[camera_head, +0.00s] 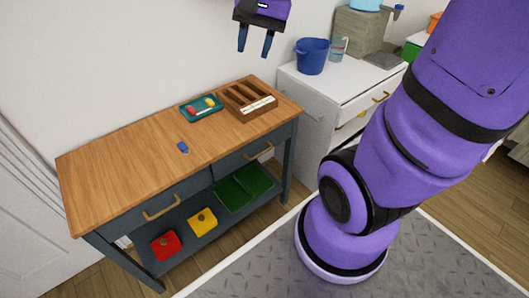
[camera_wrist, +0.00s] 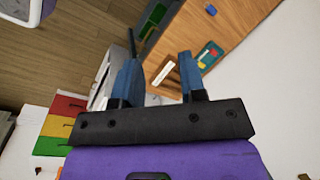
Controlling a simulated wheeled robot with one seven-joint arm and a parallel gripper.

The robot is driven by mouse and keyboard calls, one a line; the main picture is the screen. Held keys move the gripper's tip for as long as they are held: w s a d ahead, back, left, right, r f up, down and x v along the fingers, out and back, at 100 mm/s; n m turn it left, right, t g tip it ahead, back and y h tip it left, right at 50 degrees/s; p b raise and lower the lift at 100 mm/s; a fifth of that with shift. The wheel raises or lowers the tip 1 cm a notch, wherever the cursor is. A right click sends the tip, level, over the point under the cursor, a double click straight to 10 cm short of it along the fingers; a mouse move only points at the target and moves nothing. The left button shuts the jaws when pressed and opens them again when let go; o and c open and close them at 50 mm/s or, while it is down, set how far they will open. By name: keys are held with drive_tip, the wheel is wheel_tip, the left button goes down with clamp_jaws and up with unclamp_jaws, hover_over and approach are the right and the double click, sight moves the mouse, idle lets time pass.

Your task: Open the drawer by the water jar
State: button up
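A white cabinet (camera_head: 312,80) stands right of the wooden table. Its upper drawer (camera_head: 360,106) has a brass handle (camera_head: 381,97) and looks shut; my arm hides part of the front below. On or behind the cabinet top, a light blue vessel with a tap (camera_head: 367,5) rests on a grey-beige block (camera_head: 357,30), cut by the picture's top edge; it may be the water jar. A clear jug (camera_head: 338,48) stands in front of it. My gripper (camera_head: 255,44) is open and empty, high above and behind the table, left of the cabinet. Its open fingers show in the wrist view (camera_wrist: 158,48).
The wooden table (camera_head: 125,165) has two brass-handled drawers and holds a teal tray (camera_head: 202,109), a wooden organizer (camera_head: 235,107) and a small blue item (camera_head: 183,147). A blue bucket (camera_head: 312,58) stands on the cabinet. Red, yellow and green fronts (camera_wrist: 58,127) show in the wrist view.

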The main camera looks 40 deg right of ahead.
drive_tip(key=w+d+f+m+y, duration=0.35)
drive_tip(key=d+f+m, duration=0.2)
drive_tip(key=f, duration=0.25)
drive_tip(key=w+d+f+m+y, duration=0.2)
drive_tip(key=w+d+f+m, duration=0.25)
drive_tip(key=f+m, duration=0.2)
drive_tip(key=w+d+f+m+y, duration=0.2)
drive_tip(key=w+d+f+m, duration=0.25)
drive_tip(key=f, duration=0.45)
drive_tip(key=d+f+m+t+y, duration=0.1)
drive_tip(key=d+f+m+t, duration=0.15)
drive_tip(key=f+m, duration=0.35)
drive_tip(key=d+f+m+t+y, duration=0.25)
drive_tip(key=f+m, duration=0.25)
drive_tip(key=f, duration=0.4)
drive_tip(key=m+t+h, duration=0.2)
drive_tip(key=m+t, duration=0.3)
drive_tip(key=m, duration=0.5)
approach(264, 152)
drive_tip(key=x, duration=1)
drive_tip(key=shift+w+d+f, duration=0.1)
drive_tip(key=shift+w+f, duration=0.1)
drive_tip(key=shift+f, duration=0.05)
clamp_jaws()
